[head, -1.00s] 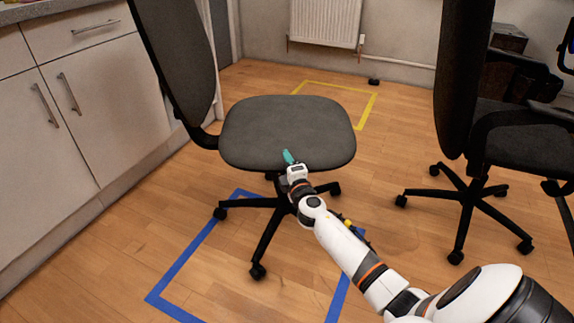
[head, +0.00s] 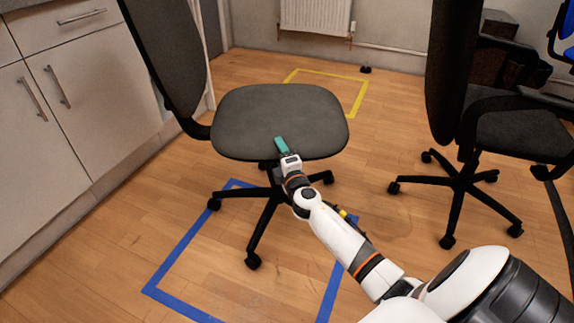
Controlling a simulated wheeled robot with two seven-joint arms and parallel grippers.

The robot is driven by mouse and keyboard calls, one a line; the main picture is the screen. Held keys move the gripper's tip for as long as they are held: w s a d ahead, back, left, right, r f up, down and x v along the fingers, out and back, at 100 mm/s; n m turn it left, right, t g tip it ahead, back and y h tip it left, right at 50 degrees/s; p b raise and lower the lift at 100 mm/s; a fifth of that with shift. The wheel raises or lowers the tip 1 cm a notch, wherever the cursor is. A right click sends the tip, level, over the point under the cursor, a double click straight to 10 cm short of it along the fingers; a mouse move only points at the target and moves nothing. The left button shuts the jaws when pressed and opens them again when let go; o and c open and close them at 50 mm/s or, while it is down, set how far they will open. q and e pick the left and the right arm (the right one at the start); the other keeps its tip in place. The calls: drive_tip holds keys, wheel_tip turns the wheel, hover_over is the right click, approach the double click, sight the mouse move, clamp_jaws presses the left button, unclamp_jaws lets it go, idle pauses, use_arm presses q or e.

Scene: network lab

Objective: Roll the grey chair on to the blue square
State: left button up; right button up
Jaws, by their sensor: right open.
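The grey chair (head: 279,118) stands left of centre in the head view, its seat facing up and its backrest (head: 166,55) at the left. Its castor base (head: 267,205) stands over the far part of the blue square (head: 173,252), a taped outline on the floor. The front castor is inside the outline; the left one is near the left tape line. My right gripper (head: 281,146) is open, with its teal fingertip at the near edge of the seat. I cannot tell whether it touches. My left gripper is not in view.
A black chair (head: 520,135) stands to the right, clear of the blue square. White cupboards (head: 85,85) line the left side. A yellow taped outline (head: 358,98) lies behind the grey chair, near the radiator (head: 316,16). The floor inside the near part of the blue square is clear.

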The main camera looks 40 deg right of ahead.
drive_tip(key=p+v, duration=0.1)
drive_tip(key=v, duration=1)
drive_tip(key=shift+f, duration=0.1)
